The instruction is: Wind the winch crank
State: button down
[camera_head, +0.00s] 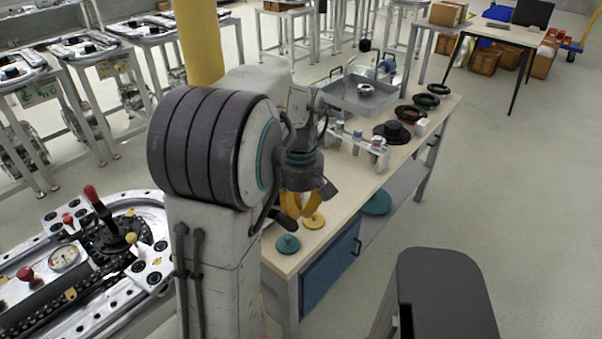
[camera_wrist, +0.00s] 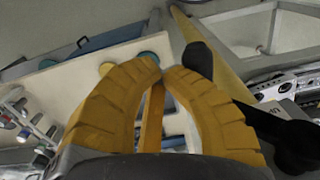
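A black lever with a red grip (camera_head: 98,202) rises, tilted, from a black hub on the pale track section at the lower left of the head view. It is the most crank-like thing I see, but I cannot confirm it is the winch crank. A small yellow knob (camera_head: 130,238) sits beside it. My gripper (camera_head: 302,213) hangs above the near end of the workbench, well right of the lever. In the wrist view my gripper's yellow-padded fingers (camera_wrist: 164,66) curve together, tips close with a narrow gap. I see nothing held. The lever is not clearly visible there.
The workbench (camera_head: 345,195) holds a teal disc (camera_head: 288,245), a yellow disc (camera_head: 314,221), a grey tray (camera_head: 358,95) and black rings (camera_head: 432,101). A gauge (camera_head: 64,258) and red knobs sit on the track section. Open floor (camera_head: 530,200) lies at right.

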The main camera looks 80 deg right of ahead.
jog(key=shift+w+a+f+b, duration=0.3)
jog(key=shift+a+f+b, duration=0.2)
jog(key=shift+f, duration=0.25)
dwell(0.3)
